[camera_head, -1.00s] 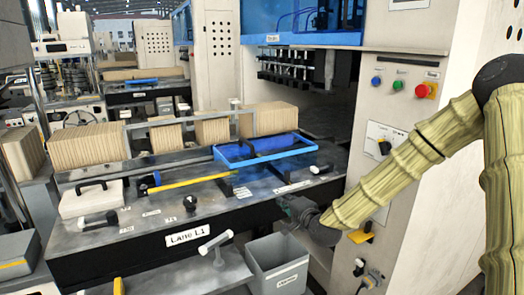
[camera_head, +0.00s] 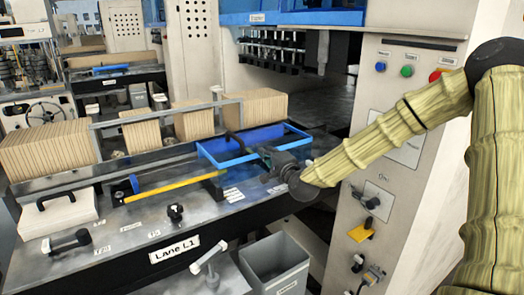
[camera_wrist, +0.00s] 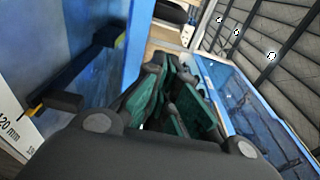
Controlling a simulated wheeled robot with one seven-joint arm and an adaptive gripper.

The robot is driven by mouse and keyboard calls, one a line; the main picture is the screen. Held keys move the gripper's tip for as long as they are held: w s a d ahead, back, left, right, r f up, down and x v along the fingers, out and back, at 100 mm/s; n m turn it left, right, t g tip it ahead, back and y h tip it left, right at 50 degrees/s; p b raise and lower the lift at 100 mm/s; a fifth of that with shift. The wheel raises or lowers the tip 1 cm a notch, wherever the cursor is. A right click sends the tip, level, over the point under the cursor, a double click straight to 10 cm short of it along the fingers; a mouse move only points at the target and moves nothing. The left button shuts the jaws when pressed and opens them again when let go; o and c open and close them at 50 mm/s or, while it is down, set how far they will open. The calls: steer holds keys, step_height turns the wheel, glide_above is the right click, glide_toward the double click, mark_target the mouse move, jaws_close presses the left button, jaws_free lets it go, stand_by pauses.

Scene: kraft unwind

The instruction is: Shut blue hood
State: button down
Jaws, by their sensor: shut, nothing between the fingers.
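The blue hood (camera_head: 257,133), a blue frame with a see-through blue pane, stands at the right end of the lane table. A black handle (camera_head: 234,141) shows near its left side. Its exact tilt is hard to tell. My gripper (camera_head: 268,155) is at the front right part of the hood and overlaps its front edge in the head view; contact cannot be told. In the wrist view, the shut, empty gripper (camera_wrist: 168,100) has dark green finger pads, with a blue frame and pane (camera_wrist: 255,110) to its right and a blue surface (camera_wrist: 85,40) to its left.
Stacks of brown board (camera_head: 50,148) stand behind a metal rail on the table. A yellow bar (camera_head: 165,188) and a white block (camera_head: 58,213) lie left of the hood. A grey bin (camera_head: 275,262) stands below. The control panel (camera_head: 400,130) is at right.

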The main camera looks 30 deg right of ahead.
mark_target(254, 153)
steer(key=w+p, duration=0.1)
steer(key=w, duration=0.1)
steer(key=w+d+p, duration=0.1)
steer(key=w, duration=0.2)
steer(key=w+d+p, duration=0.1)
steer(key=w, duration=0.1)
steer(key=shift+w+d+r, duration=0.1)
steer(key=shift+w+d, duration=0.05)
steer(key=shift+d, duration=0.05)
steer(key=shift+w+a+p, duration=0.2)
steer(key=shift+a+p, duration=0.1)
steer(key=shift+p, duration=0.05)
steer(key=a, duration=0.1)
steer(key=s+a+p, duration=0.1)
steer(key=a, duration=0.1)
steer(key=shift+p, duration=0.3)
steer(key=shift+a, duration=0.15)
